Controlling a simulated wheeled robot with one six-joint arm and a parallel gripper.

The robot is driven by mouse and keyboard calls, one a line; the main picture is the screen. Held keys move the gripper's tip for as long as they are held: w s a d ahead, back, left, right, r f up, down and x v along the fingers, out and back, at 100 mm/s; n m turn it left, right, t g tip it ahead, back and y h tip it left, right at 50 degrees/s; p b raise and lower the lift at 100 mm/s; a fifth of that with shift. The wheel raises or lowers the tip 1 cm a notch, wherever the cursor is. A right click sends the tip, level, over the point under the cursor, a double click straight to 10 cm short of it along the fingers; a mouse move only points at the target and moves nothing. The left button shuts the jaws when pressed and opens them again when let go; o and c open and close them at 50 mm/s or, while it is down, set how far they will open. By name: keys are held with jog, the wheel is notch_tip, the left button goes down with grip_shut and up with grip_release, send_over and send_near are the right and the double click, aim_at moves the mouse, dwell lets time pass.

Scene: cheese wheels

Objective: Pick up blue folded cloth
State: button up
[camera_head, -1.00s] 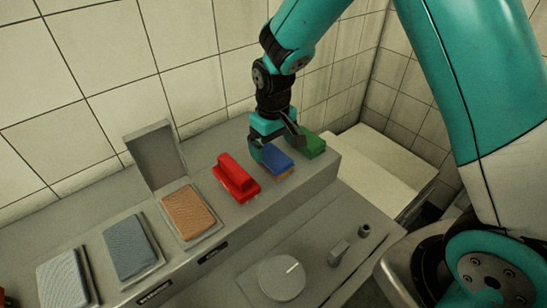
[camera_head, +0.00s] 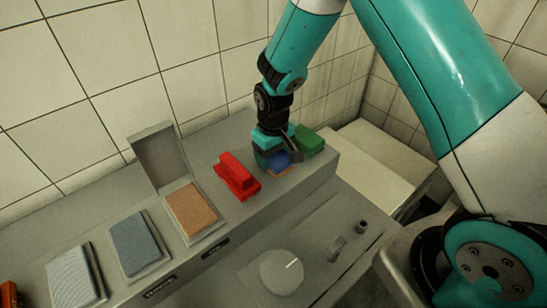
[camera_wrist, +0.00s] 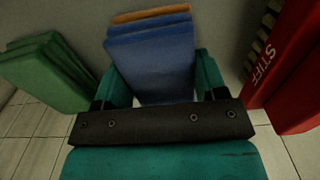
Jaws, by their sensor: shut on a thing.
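The blue folded cloth (camera_head: 279,160) lies on the raised grey shelf (camera_head: 290,188), between a red brush and a green folded cloth. In the head view my gripper (camera_head: 272,155) hides much of it. In the wrist view the blue folded cloth (camera_wrist: 152,68) shows as stacked layers with an orange-brown layer at its far edge. My gripper (camera_wrist: 162,78) is shut on it, one teal finger at each side. I cannot tell whether the cloth is clear of the shelf.
The green folded cloth (camera_head: 308,142) is close on the right. The red brush (camera_head: 236,178) is close on the left; its side reads "STIFF" in the wrist view. Trays with an orange pad (camera_head: 192,209) and grey-blue pads stand further left. The tiled wall is behind.

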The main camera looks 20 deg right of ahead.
notch_tip(320, 180, up, 20)
jog(key=b, duration=0.4)
jog(key=shift+o, duration=0.7)
jog(key=shift+d, duration=0.1)
